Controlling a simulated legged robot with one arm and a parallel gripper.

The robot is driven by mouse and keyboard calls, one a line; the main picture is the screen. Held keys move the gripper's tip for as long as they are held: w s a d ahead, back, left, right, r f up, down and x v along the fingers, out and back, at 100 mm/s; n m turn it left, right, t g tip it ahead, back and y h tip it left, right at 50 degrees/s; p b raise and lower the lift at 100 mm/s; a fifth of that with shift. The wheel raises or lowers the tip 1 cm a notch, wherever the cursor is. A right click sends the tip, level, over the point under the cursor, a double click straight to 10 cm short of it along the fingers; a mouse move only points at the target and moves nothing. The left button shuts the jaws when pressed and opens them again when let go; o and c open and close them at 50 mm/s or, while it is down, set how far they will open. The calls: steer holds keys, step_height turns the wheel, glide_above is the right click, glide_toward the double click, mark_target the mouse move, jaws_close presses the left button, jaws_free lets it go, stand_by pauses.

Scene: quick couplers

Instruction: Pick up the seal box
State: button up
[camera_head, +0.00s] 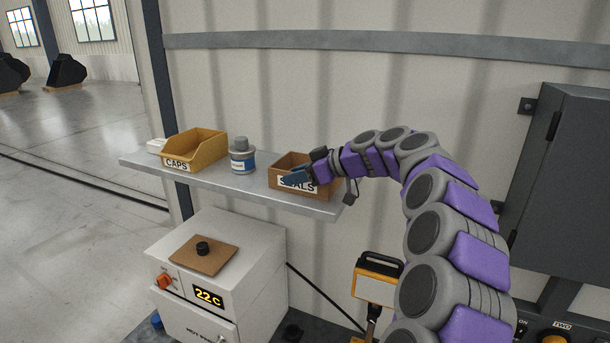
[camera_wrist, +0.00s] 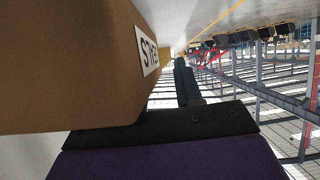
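The seal box (camera_head: 275,174) is a brown open-topped box with a white SEALS label, standing at the right end of a grey wall shelf. My gripper (camera_head: 297,177) reaches in from the right and lies across the box's front, covering part of the label. In the wrist view the box (camera_wrist: 70,65) fills the left side, very close, with its label (camera_wrist: 148,50) partly in sight. One dark finger (camera_wrist: 187,82) shows just right of the label. The other finger is hidden, so I cannot tell whether the gripper grips the box.
A white heater box (camera_head: 225,275) stands below. A yellow-framed lamp (camera_head: 376,285) is under my arm. A dark cabinet (camera_head: 570,190) is at right.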

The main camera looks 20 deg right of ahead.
steer(key=shift+d+f, duration=0.1)
steer(key=shift+d, duration=0.8)
steer(key=c, duration=0.4)
steer(key=shift+d, duration=0.25)
jaws_close()
steer(key=shift+a, duration=0.9)
steer(key=shift+d, duration=0.1)
